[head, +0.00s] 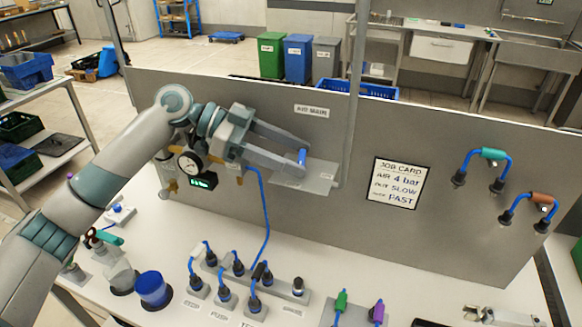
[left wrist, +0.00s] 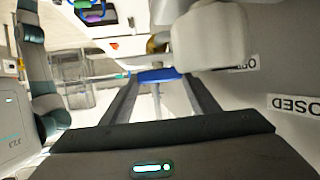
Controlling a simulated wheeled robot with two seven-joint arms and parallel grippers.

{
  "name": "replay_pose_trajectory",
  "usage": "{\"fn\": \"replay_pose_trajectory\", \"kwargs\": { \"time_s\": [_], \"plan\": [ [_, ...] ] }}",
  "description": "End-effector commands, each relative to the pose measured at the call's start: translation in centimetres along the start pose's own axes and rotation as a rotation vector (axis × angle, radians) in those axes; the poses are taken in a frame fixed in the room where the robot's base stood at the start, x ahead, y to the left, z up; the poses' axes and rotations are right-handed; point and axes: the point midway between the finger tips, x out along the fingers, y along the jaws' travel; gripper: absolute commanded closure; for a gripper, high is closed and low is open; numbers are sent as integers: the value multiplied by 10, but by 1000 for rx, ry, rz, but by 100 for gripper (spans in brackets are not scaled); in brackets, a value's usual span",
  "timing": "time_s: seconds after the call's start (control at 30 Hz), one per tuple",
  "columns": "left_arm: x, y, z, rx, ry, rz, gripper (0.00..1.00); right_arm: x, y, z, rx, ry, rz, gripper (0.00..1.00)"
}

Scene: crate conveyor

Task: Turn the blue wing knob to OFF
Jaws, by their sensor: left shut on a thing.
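The blue wing knob (head: 302,157) sits at the AIR MAIN spot on the grey upright panel, above a small grey plate (head: 305,178). My left gripper (head: 303,155) reaches it from the left, its two fingers on either side of the knob, shut on it. In the left wrist view the blue wing (left wrist: 156,75) lies crosswise between the fingertips. The knob's base is mostly hidden, and I cannot read which marking the wing points to.
A pressure gauge (head: 190,163) and green-lit display (head: 203,182) sit behind my left wrist. A job card (head: 398,182) and hose loops (head: 484,165) are right along the panel (head: 440,215).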

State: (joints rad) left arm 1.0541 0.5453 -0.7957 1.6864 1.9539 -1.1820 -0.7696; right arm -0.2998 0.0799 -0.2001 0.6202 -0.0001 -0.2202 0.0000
Motion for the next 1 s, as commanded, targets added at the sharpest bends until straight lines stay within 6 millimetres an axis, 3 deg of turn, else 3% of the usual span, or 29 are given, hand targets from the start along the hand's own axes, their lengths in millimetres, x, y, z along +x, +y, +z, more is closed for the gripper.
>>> {"fn": "replay_pose_trajectory", "kwargs": {
  "time_s": [0.2, 0.67, 0.7, 0.77, 1.0],
  "plan": [
    [2, -1, 3, 27, -3, 70, 68, 13, -1, 1, 0, 0, 0, 69],
    [2, -1, 3, 33, -6, 90, 68, 14, -1, 0, 0, 2, -1, 69],
    [2, -1, 3, 33, -6, 90, 43, 14, -1, 0, 0, 3, -1, 69],
    [2, -1, 3, 33, -6, 90, 29, 14, -1, 0, 0, 3, -1, 69],
    [1, -1, 2, 34, -4, 88, 27, 14, -1, 0, 0, 3, -1, 69]
  ]
}}
